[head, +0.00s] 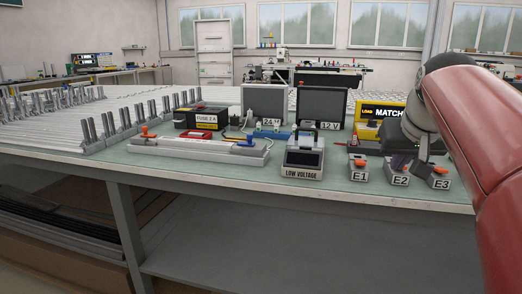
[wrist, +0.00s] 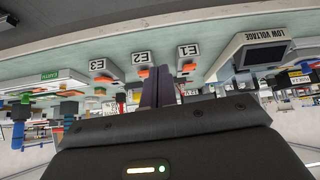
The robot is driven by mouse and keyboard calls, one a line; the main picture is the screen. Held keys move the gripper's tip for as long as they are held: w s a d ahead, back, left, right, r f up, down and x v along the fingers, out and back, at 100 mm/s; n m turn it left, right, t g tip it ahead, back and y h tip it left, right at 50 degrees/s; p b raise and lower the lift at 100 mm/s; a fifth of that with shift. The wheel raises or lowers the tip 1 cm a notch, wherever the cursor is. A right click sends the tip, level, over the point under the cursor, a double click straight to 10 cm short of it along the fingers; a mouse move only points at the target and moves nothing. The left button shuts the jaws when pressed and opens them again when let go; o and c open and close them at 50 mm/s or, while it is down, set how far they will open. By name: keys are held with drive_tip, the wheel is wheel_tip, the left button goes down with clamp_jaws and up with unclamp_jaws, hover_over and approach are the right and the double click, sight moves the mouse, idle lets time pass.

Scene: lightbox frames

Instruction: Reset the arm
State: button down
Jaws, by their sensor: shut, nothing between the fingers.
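My gripper (head: 402,163) is at the right of the head view, at the end of my red arm, in front of or above the blocks labelled E2 (head: 399,180) and E3 (head: 439,183). In the wrist view, which is upside down, its two dark fingers (wrist: 158,93) are together with nothing between them. Beyond them in that view are the E1, E2 and E3 blocks with orange levers. I cannot tell how far the fingertips are from the blocks. My arm and gripper hide part of the bench's right end.
The green-topped bench (head: 330,192) holds the LOW VOLTAGE unit (head: 303,156), the E1 block (head: 358,169), a yellow MATCH box (head: 381,112), the 24 V (head: 264,103) and 12 V (head: 320,106) panels, a fuse box (head: 202,116) and grey clip racks at left.

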drive_tip(key=s+a+f+n+g, duration=0.1)
drive_tip(key=s+a+f, duration=0.5)
drive_tip(key=s+f, duration=0.4)
drive_tip(key=s+a+f+y, duration=0.1)
drive_tip(key=s+a+f, duration=0.4)
drive_tip(key=s+f, duration=0.5)
wheel_tip(320, 180, down, 3)
drive_tip(key=shift+s+a+f+n+g+y, duration=0.1)
drive_tip(key=shift+s+a+n+g+y, duration=0.1)
drive_tip(key=shift+a+n+g+y, duration=0.15)
idle(0.6)
